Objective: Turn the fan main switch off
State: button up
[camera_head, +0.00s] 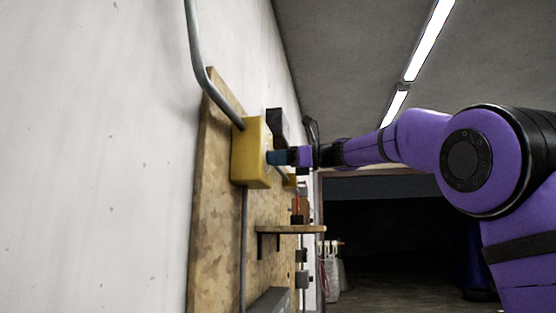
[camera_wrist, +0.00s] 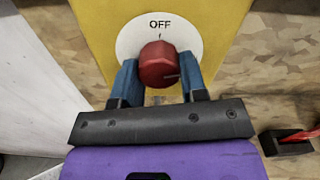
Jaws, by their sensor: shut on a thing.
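The fan main switch is a yellow box (camera_head: 250,152) on a wooden board on the wall. In the wrist view its yellow face (camera_wrist: 95,25) carries a white round dial (camera_wrist: 128,42) with "OFF" at the top. A red knob (camera_wrist: 157,58) sits at the dial's centre. A light line on the knob points to the right, away from the "OFF" mark. My gripper (camera_wrist: 160,72) has its blue fingers on either side of the knob, shut on it. In the head view my gripper (camera_head: 277,157) reaches the box from the right, and the knob is hidden.
A grey conduit (camera_head: 205,80) enters the box from above. The wooden board (camera_head: 213,215) bears a small shelf (camera_head: 291,229) below my arm. A black bracket with a red part (camera_wrist: 290,140) shows at the right in the wrist view. A dark doorway (camera_head: 385,235) lies beyond.

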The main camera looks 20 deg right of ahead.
jog(key=shift+w+d+r+n, duration=0.1)
jog(key=shift+n, duration=3.75)
jog(key=shift+w+r+n, duration=0.1)
jog(key=shift+n, duration=3.75)
jog(key=shift+f, duration=0.1)
jog(key=o, duration=0.9)
jog(key=shift+s+d, duration=0.1)
jog(key=v, duration=1)
jog(key=shift+s+d, duration=0.15)
jog(key=shift+d, duration=0.1)
